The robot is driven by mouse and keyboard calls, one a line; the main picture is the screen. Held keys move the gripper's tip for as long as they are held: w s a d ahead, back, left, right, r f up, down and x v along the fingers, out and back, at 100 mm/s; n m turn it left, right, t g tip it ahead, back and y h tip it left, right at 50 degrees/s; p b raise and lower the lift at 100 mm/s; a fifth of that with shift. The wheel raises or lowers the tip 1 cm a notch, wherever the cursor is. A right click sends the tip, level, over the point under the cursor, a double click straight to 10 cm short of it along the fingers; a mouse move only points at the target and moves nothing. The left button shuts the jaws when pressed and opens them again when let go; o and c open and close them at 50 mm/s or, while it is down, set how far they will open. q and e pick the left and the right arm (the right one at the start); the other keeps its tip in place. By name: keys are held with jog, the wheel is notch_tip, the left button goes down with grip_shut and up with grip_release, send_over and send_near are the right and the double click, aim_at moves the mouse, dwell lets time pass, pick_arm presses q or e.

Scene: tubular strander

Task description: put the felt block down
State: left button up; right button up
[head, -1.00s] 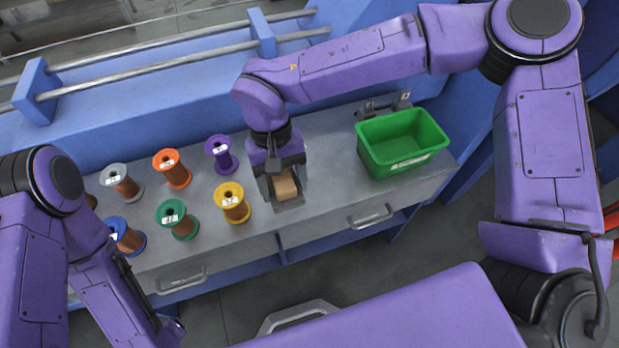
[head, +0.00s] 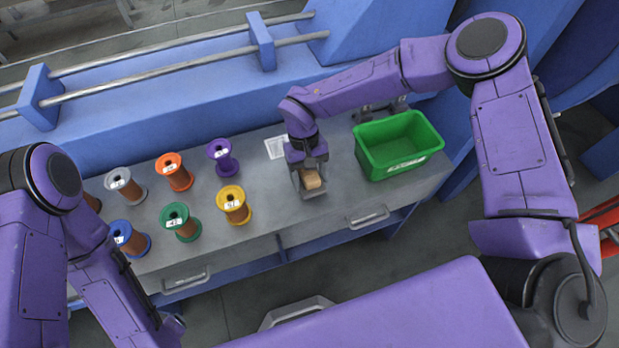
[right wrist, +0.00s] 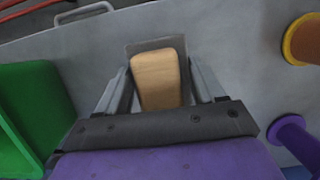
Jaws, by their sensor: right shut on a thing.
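The felt block (head: 313,180) is a tan block with a flat dark grey piece at its far side. My right gripper (head: 309,184) is shut on it, over the bench between the yellow spool and the green bin. In the right wrist view the block (right wrist: 158,80) sits between the two fingers (right wrist: 162,88), with the grey piece behind it. I cannot tell whether its underside touches the bench. My left arm is at the lower left of the head view; its gripper does not show.
The grey bench (head: 345,200) has a green bin (head: 385,172) on the right. Several spools stand on the left, the yellow spool (head: 234,205) and purple spool (head: 223,158) nearest. A pale outlined square (head: 276,148) lies on the bench, left of my right gripper.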

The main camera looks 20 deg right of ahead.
jog(key=shift+f, duration=0.95)
jog(key=shift+f, duration=0.15)
jog(key=o, duration=1.2)
jog(key=v, duration=1.2)
jog(key=shift+r+b, duration=0.2)
jog(key=shift+b, duration=0.15)
jog(key=shift+f, duration=0.1)
